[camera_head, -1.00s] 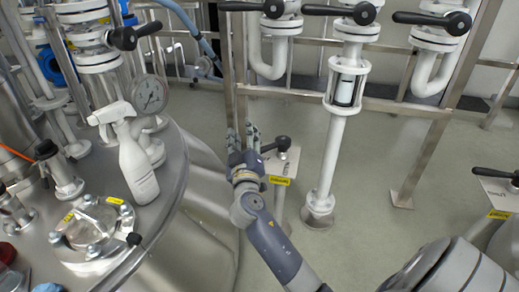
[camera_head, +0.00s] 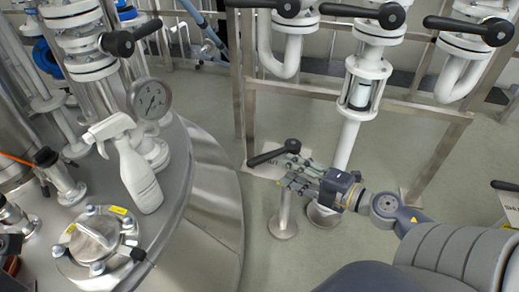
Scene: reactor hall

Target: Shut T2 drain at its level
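A floor-standing valve with a black lever (camera_head: 272,154) stands right of the big steel tank; its lever points left and slightly toward me from the pivot. A pale plate (camera_head: 264,169) lies under the lever; its lettering is too small to read, so I cannot confirm it is the T2 drain. My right gripper (camera_head: 287,171) reaches in from the right, just below the pivot and over the valve's stem. Its fingers are apart and nothing shows between them. I cannot tell whether it touches the lever. The gripper hides part of the plate. My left gripper is out of view.
The steel tank (camera_head: 215,190) fills the left, with a white spray bottle (camera_head: 138,175) and a pressure gauge (camera_head: 151,99) on top. A white pipe with a sight glass (camera_head: 360,94) stands behind my gripper. Another lever (camera_head: 506,186) shows at the right edge. Grey floor is free between.

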